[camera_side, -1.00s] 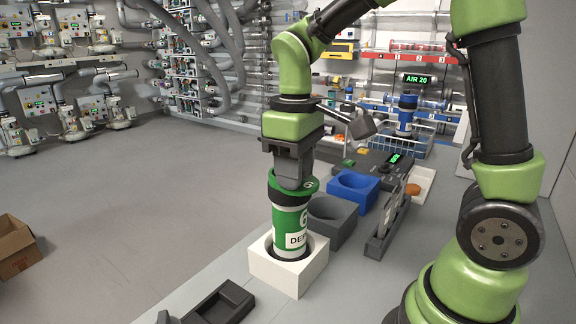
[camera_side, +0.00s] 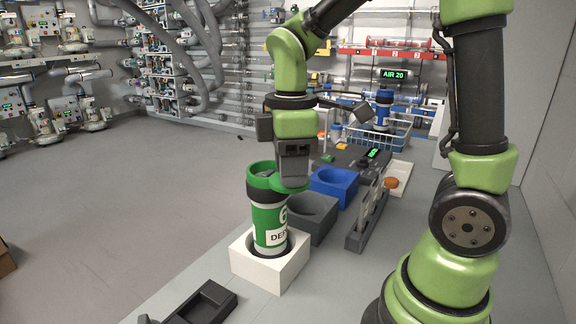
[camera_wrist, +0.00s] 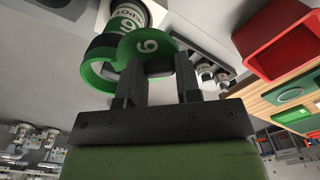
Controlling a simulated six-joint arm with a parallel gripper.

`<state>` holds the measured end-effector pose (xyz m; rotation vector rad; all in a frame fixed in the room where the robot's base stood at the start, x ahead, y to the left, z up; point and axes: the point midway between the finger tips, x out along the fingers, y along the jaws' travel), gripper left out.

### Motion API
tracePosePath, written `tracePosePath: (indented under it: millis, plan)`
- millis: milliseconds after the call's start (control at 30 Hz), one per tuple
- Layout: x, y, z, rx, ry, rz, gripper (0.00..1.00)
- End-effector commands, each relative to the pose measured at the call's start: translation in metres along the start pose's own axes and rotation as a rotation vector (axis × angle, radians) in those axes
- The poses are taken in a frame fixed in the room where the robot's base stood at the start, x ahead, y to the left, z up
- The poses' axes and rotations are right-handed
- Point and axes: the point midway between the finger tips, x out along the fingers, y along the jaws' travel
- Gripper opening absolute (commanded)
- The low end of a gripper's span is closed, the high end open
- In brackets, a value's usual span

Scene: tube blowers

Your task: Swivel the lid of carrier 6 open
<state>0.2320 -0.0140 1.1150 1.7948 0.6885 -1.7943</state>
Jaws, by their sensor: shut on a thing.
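Carrier 6 (camera_side: 268,222) is a green and white cylinder standing upright in a white square socket (camera_side: 256,268). The exact contact is partly hidden.
A grey socket (camera_side: 311,222) and a blue socket (camera_side: 335,186) stand just behind carrier 6. A slotted grey rack (camera_side: 366,222) is to the right. A black tray (camera_side: 204,304) lies in front.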

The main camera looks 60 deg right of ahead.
Motion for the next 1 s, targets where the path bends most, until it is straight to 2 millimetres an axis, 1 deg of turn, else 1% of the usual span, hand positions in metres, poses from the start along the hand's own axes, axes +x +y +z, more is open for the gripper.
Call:
tracePosePath:
  millis: [400,433,467,500,533,833,933,1000]
  plan:
    - [0.0,0.0,0.0,-0.006,0.0,0.001,0.07]
    - [0.0,0.0,0.0,-0.006,0.0,0.001,0.36]
    - [0.0,0.0,0.0,-0.006,0.0,0.001,0.43]
    - [0.0,0.0,0.0,-0.006,0.0,0.001,0.52]
    - [0.0,0.0,0.0,-0.006,0.0,0.001,0.57]
    - [-0.001,0.0,0.0,-0.006,0.0,0.001,0.57]
    - [-0.008,0.001,0.0,-0.007,0.001,0.003,0.57]
    - [-0.017,0.001,0.0,-0.005,0.003,0.004,0.57]
